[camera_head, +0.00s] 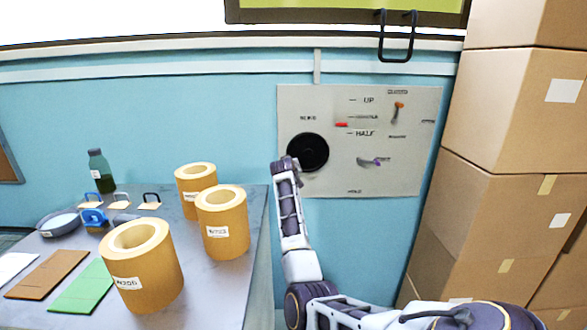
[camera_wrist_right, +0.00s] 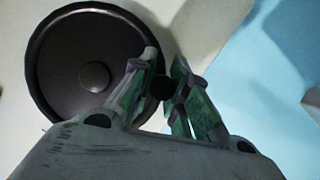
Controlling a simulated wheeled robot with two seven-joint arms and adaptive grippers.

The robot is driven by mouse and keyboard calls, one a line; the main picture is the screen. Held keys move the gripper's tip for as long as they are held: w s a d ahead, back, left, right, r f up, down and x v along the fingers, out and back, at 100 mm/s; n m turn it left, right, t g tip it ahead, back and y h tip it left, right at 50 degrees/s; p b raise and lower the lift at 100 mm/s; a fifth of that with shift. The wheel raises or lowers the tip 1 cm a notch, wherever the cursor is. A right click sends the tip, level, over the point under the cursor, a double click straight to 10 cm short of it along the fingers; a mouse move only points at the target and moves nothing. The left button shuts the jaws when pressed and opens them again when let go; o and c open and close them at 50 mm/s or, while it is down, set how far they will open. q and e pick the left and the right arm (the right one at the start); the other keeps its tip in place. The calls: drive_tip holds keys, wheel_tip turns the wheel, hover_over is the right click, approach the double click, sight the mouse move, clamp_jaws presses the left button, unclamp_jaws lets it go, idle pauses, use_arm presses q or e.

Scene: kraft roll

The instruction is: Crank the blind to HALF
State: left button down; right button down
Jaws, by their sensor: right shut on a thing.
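The light wall panel (camera_head: 345,185) carries a round black crank wheel (camera_head: 312,148), which also shows in the right wrist view (camera_wrist_right: 70,50). A printed scale beside it reads UP above HALF. A red pointer (camera_head: 342,125) sits between these marks, slightly above the HALF line. My right gripper (camera_head: 284,164) is at the wheel's left edge. In the right wrist view its fingers (camera_wrist_right: 163,92) are shut on a small dark crank knob (camera_wrist_right: 162,87) near the wheel's rim. The blind itself cannot be made out. My left gripper is out of view.
An orange-tipped lever (camera_head: 398,110) and a purple-tipped lever (camera_head: 375,162) are on the panel's right. Stacked cardboard boxes (camera_head: 510,195) stand on the right. A table (camera_head: 225,290) on the left holds several kraft rolls (camera_head: 225,240) and a dark bottle (camera_head: 100,172).

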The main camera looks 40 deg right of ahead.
drive_tip(key=shift+w+a, duration=0.1)
drive_tip(key=c, duration=1.4)
unclamp_jaws()
drive_tip(key=shift+a, duration=0.1)
drive_tip(key=shift+v, duration=5.95)
